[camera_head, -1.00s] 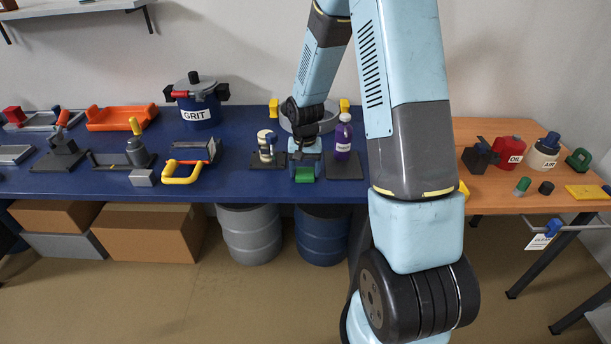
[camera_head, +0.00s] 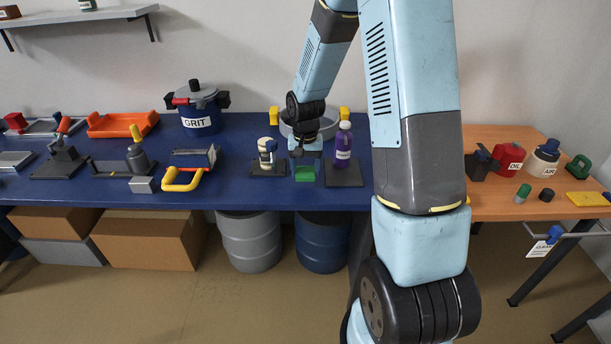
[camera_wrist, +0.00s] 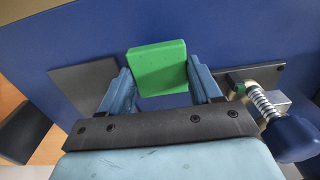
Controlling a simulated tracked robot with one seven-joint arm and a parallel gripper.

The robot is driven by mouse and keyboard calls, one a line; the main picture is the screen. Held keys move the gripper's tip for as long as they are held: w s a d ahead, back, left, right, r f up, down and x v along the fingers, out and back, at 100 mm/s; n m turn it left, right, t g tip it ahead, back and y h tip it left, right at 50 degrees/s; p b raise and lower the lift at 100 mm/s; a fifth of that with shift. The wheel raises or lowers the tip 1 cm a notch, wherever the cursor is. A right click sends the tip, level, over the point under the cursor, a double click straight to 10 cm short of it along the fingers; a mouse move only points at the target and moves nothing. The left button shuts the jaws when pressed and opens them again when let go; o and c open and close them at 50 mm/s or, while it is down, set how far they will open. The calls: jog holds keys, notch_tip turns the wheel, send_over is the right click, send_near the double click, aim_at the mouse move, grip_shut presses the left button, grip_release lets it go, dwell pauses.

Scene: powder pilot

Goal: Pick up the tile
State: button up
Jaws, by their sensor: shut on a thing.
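The tile is a green square block (camera_head: 305,174), seen over the blue bench between the spray device and the purple bottle. In the wrist view the green tile (camera_wrist: 158,68) sits between the two blue fingers of my gripper (camera_wrist: 160,85), touching or very near both. My gripper (camera_head: 305,157) is shut on the tile. I cannot tell for sure whether the tile is clear of the bench top.
A purple bottle (camera_head: 343,146) stands on a dark plate just right. A cream and blue device with a spring (camera_head: 266,152) stands just left. A grey bowl with yellow handles (camera_head: 309,122) is behind. The blue bench's front edge is close in front.

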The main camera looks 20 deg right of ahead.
jog(key=s+a+r, duration=0.1)
jog(key=s+r, duration=0.8)
jog(key=s, duration=0.4)
jog(key=shift+s+a+r, duration=0.15)
jog(key=shift+s+a, duration=0.05)
